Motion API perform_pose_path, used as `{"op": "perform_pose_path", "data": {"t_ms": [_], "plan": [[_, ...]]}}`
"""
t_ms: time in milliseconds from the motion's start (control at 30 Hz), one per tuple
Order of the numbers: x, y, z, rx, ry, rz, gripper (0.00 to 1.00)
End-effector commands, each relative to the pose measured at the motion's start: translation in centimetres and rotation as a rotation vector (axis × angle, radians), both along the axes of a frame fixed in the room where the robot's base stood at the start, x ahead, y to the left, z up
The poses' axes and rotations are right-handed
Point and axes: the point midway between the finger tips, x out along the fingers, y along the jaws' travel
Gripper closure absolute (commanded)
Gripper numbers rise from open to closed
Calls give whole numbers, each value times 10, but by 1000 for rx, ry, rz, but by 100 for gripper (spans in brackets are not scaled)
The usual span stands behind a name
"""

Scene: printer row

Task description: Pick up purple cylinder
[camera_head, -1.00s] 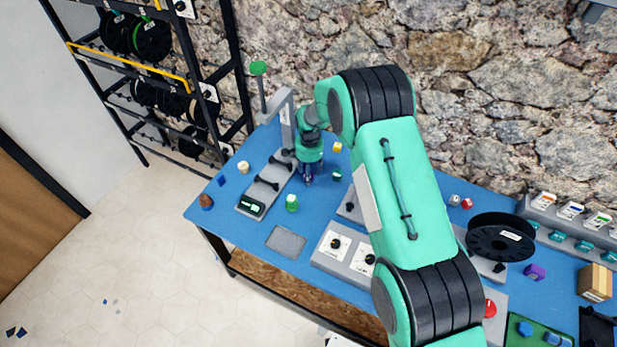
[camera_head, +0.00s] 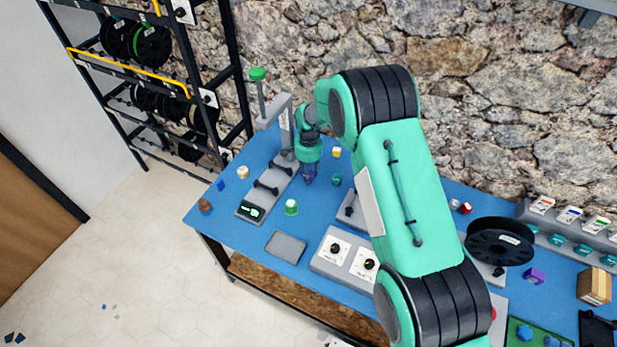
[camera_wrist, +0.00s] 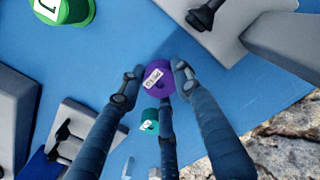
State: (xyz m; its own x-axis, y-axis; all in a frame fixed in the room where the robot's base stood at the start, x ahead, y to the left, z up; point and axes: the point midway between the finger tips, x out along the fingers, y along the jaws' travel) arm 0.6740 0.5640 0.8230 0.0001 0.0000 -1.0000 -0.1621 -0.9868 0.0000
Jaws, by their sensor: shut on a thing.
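The purple cylinder (camera_wrist: 158,78) shows in the wrist view between the fingertips of my gripper (camera_wrist: 154,82), with a white label on its top. My gripper is shut on it, with fingers on its left and right sides and a third finger below it. In the head view my gripper (camera_head: 309,173) points down over the blue table, and the cylinder is a small purple patch at its tips, mostly hidden by the fingers. I cannot tell whether the cylinder is touching the table or just above it.
A teal piece (camera_wrist: 150,120) stands close by. A post with a green top (camera_head: 258,74) stands behind left. A grey tray (camera_head: 286,247) and a dial box (camera_head: 347,255) lie nearer the front.

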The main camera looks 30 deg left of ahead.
Motion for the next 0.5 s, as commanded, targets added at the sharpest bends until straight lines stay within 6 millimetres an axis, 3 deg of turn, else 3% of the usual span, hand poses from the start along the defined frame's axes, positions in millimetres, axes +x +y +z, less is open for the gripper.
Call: {"op": "perform_pose_path", "data": {"t_ms": [67,500], "plan": [[0,0,13,1,-1,0,88],[-55,-46,17,-1,1,0,88]]}}
